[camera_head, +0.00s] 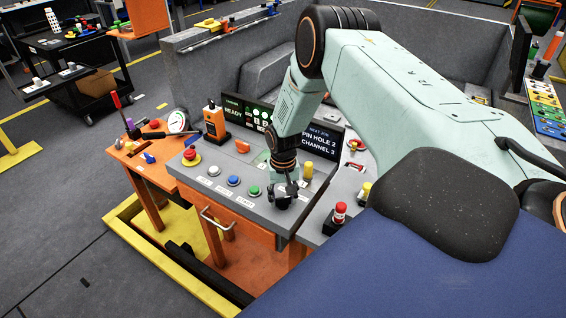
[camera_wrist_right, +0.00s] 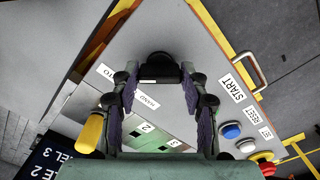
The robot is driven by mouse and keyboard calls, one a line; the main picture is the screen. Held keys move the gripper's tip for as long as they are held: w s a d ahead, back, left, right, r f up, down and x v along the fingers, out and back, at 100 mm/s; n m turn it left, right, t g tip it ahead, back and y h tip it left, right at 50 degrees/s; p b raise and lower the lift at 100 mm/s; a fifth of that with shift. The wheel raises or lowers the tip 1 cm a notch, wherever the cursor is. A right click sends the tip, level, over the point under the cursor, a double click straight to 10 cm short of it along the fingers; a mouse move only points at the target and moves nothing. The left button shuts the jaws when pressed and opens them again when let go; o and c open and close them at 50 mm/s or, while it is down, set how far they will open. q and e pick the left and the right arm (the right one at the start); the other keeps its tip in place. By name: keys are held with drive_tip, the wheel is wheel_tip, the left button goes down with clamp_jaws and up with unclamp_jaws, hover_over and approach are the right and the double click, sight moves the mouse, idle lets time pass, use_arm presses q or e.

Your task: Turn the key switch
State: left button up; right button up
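The black key switch (camera_wrist_right: 160,68) shows in the right wrist view, on the grey panel beside labels reading HAND and, partly hidden, AUTO. My right gripper (camera_wrist_right: 160,88) is open, its two purple-padded fingers on either side of the switch. I cannot tell whether a pad touches it. In the head view my right gripper (camera_head: 283,192) points down over the front right part of the orange-sided console (camera_head: 240,203). There the dark fingers and the switch blend together. My left gripper is not in view.
A green button (camera_head: 254,191), a blue button (camera_head: 233,181) and a red emergency button (camera_head: 190,155) lie left of my right gripper. A yellow knob (camera_head: 308,170) stands close behind it. A red-topped switch (camera_head: 339,212) is to the right. A screen (camera_head: 322,139) stands behind.

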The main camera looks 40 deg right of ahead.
sight(283, 198)
drive_tip(key=o, duration=0.4)
drive_tip(key=shift+s, duration=0.1)
drive_tip(key=shift+r, duration=0.2)
wheel_tip(283, 198, up, 12)
drive_tip(key=shift+f, duration=0.15)
idle(0.6)
